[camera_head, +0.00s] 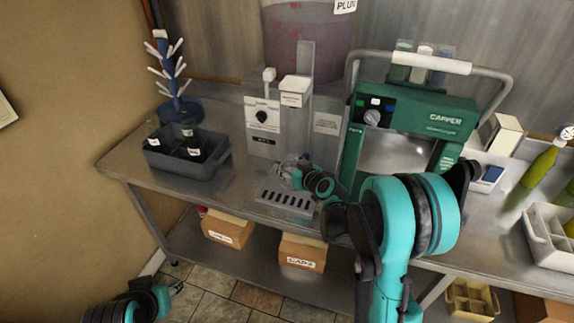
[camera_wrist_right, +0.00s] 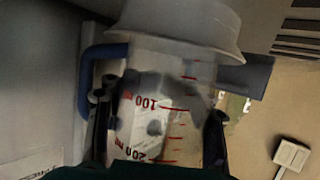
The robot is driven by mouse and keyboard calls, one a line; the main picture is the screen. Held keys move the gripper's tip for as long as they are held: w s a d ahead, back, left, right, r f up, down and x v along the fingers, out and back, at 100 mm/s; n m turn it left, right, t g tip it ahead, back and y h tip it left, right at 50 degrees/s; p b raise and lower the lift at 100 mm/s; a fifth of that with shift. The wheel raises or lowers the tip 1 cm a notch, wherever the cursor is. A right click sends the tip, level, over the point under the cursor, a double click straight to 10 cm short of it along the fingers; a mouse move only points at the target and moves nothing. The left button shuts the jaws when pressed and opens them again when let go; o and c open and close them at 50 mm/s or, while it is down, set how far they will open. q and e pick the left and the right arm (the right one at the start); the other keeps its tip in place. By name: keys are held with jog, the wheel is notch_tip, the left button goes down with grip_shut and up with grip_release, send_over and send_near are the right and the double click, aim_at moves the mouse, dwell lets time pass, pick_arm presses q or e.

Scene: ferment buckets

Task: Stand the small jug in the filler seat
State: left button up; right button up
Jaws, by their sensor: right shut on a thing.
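The small jug (camera_wrist_right: 155,105) is clear, with red millilitre marks and a blue handle (camera_wrist_right: 88,85). It fills the right wrist view. My right gripper (camera_wrist_right: 158,130) is shut on it, one finger on each side of its body. In the head view the jug (camera_head: 292,164) is small and partly hidden by my right gripper (camera_head: 296,175). It shows just above the slotted grey tray (camera_head: 285,203) at the foot of the filler (camera_head: 262,125). I cannot tell whether it touches the tray. My left gripper (camera_head: 176,288) is low at the left, away from the bench; its fingers are unclear.
A green capper (camera_head: 428,120) stands right of the filler. A grey crate (camera_head: 185,163) with dark bottles and a blue drying tree (camera_head: 172,75) stand left. A white crate (camera_head: 548,238) is at the far right. Bare bench (camera_head: 232,190) lies between the grey crate and the slotted tray.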

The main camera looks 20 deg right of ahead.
jog(key=shift+f, duration=0.15)
jog(key=shift+c, duration=0.5)
jog(key=o, duration=1.5)
jog(key=shift+d+f, duration=0.1)
jog(key=shift+c, duration=0.2)
jog(key=shift+s, duration=0.1)
jog(key=v, duration=0.8)
jog(key=s+a+r+p, duration=0.1)
jog(key=s+a, duration=0.6)
jog(key=s, duration=0.3)
jog(key=shift+s+a, duration=0.2)
jog(key=shift+s, duration=0.05)
